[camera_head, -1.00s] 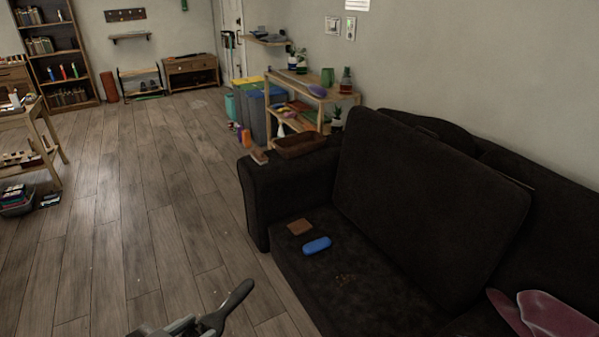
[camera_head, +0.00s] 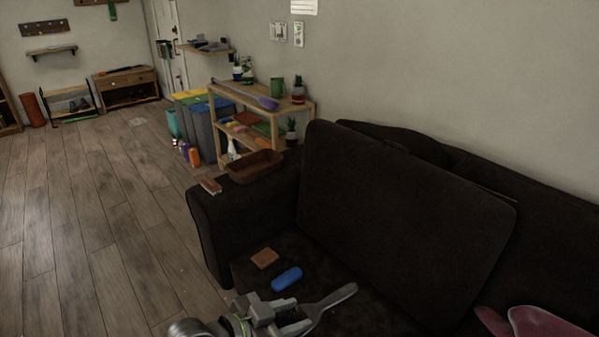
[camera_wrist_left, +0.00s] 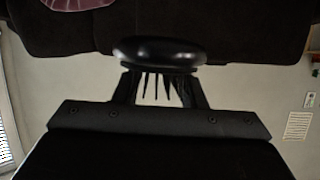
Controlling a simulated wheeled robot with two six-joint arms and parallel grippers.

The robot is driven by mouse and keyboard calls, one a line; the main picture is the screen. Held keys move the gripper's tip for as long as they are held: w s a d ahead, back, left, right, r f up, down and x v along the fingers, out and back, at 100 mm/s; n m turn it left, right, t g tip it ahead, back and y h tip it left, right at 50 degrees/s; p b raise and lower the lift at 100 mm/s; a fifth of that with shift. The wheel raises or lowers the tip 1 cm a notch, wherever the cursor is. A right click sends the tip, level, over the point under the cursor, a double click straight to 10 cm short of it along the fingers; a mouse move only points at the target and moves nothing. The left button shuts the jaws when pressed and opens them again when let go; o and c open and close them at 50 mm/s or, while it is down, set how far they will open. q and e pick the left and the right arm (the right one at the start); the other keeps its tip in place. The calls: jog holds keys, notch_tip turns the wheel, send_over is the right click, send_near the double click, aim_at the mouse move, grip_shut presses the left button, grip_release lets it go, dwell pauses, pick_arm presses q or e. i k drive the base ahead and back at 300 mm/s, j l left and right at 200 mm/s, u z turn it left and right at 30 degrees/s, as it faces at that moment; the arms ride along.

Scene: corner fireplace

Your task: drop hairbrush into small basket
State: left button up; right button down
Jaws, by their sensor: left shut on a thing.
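My left gripper (camera_head: 284,316) is shut on the hairbrush (camera_head: 334,299), above the sofa seat at the bottom of the head view. The grey handle points to the upper right. In the left wrist view the dark rounded brush head (camera_wrist_left: 160,51) lies across the fingers, with bristles showing between them. A brown basket (camera_head: 254,168) stands on the sofa's left arm, farther back than the gripper and apart from it. My right gripper is not in view.
The dark sofa (camera_head: 400,215) has a large leaning back cushion. A blue case (camera_head: 287,279) and a brown square item (camera_head: 265,258) lie on its seat. A small brush-like item (camera_head: 210,184) lies beside the basket. A wooden shelf (camera_head: 262,112) stands behind.

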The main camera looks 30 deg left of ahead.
aim_at(255, 166)
jog(key=i+j+z, duration=0.1)
jog(key=j, duration=0.3)
jog(key=i+j+z, duration=0.1)
jog(key=j, duration=0.25)
jog(key=i+j+z, duration=0.1)
jog(key=j, duration=0.3)
jog(key=i+j+z, duration=0.1)
jog(key=i+j, duration=0.15)
jog(key=j, duration=0.2)
jog(key=i+j+z, duration=0.1)
jog(key=j, duration=0.3)
jog(key=i+j, duration=0.1)
jog(key=j, duration=0.4)
jog(key=i+j, duration=0.1)
jog(key=j, duration=0.4)
jog(key=i+j, duration=0.1)
jog(key=j, duration=0.4)
jog(key=i+j, duration=0.15)
jog(key=j, duration=0.35)
